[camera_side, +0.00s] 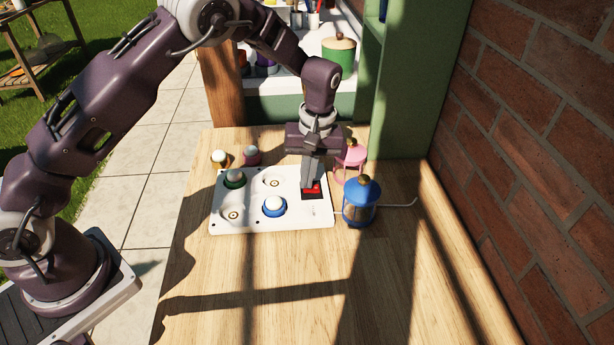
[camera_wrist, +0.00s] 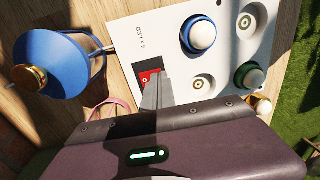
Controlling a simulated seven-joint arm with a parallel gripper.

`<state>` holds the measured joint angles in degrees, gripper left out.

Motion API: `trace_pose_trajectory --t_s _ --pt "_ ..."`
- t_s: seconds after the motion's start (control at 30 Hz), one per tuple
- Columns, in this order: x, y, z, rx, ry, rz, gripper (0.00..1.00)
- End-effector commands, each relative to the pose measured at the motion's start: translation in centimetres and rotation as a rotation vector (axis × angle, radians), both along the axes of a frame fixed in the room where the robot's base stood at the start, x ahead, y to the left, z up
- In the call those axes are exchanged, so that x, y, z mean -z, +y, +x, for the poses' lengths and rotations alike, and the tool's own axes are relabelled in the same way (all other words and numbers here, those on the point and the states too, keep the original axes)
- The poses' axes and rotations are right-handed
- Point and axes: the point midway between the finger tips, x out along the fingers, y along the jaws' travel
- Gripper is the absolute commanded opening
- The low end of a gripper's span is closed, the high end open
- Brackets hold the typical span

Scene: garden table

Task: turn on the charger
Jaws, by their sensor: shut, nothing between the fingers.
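The charger (camera_side: 285,223) is a white board lying on the wooden table, with round sockets and a red rocker switch (camera_side: 313,188) in a black frame near its right edge. My gripper (camera_side: 308,186) points down with its fingers shut and empty, the tips at the red switch. In the wrist view the fingertips (camera_wrist: 155,82) partly cover the switch (camera_wrist: 148,79); I cannot tell whether they press on it. A blue-ringed white dome light (camera_side: 274,205) and a green-ringed one (camera_side: 234,179) sit in sockets. Two other sockets are empty.
A blue lantern (camera_side: 359,203) stands just right of the charger, with a pink lantern (camera_side: 350,158) behind it and a white cable (camera_side: 400,204) running right. Two small dome lights (camera_side: 220,157) (camera_side: 252,155) stand behind the charger. The front of the table (camera_side: 270,280) is clear.

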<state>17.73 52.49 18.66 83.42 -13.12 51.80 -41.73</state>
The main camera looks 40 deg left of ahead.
Motion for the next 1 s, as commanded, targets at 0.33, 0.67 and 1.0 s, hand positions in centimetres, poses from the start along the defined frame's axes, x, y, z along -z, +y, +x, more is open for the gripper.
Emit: trace_pose_trajectory --t_s 0.33,0.67,1.0 --pt "0.2 0.0 0.0 0.0 0.001 -0.001 0.0" --pt "0.6 0.1 -0.2 0.0 0.003 0.001 0.0" --pt "0.2 -1.0 1.0 0.002 -0.002 -0.001 0.0"
